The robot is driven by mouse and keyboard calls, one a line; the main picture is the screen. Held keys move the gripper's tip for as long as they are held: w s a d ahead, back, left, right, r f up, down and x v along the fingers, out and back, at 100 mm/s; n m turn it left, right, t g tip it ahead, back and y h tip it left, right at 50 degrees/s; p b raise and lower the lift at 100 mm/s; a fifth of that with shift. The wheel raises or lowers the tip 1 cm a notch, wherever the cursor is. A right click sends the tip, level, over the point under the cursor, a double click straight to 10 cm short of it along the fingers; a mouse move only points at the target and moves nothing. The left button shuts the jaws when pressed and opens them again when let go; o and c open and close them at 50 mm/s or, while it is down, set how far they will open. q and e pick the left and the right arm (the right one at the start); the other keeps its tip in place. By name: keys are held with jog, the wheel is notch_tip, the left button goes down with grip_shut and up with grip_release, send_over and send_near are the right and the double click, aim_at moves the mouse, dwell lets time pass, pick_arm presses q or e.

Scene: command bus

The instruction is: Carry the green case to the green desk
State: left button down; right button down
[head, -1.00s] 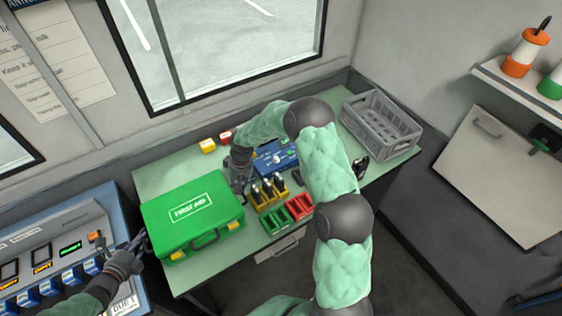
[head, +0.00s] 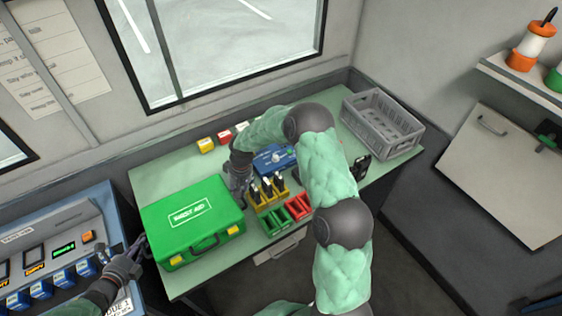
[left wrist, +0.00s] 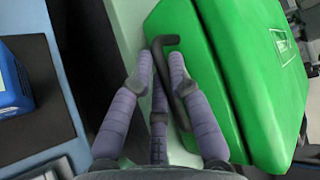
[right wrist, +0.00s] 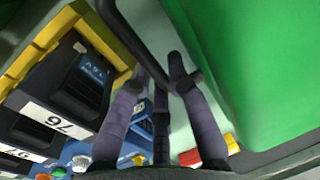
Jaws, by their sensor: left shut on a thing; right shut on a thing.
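The green case (head: 192,220), marked as first aid, is at the left end of the pale green desk (head: 152,183), lid shut and level. It looks to be on the desktop, but a small gap underneath cannot be ruled out. My left gripper (head: 140,248) is shut on the dark handle (left wrist: 163,42) at the case's left side; the case also shows in the left wrist view (left wrist: 250,75). My right gripper (head: 240,178) is at the case's right side, shut on the handle there (right wrist: 132,45). The case fills the right of the right wrist view (right wrist: 275,70).
Close right of the case stand a yellow rack (head: 267,193) of black devices, green (head: 275,222) and red trays (head: 298,206), and a blue unit (head: 270,160). A grey crate (head: 382,125) stands at the desk's far right. A blue console (head: 60,250) is at the left.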

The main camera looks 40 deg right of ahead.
pick_arm(q)
jog(key=shift+w+f+b, duration=0.1)
jog(key=shift+f+b, duration=0.2)
pick_arm(e)
jog(key=shift+w+f, duration=0.15)
jog(key=shift+f, duration=0.15)
pick_arm(q)
jog(key=c, duration=1.2)
grip_release()
pick_arm(e)
jog(key=c, duration=1.2)
grip_release()
pick_arm(q)
jog(key=shift+s, duration=0.2)
pick_arm(e)
jog(key=shift+s, duration=0.2)
pick_arm(q)
jog(key=shift+v, duration=3.9)
pick_arm(e)
notch_tip(320, 180, up, 8)
jog(key=d, duration=0.1)
jog(key=shift+d, duration=0.25)
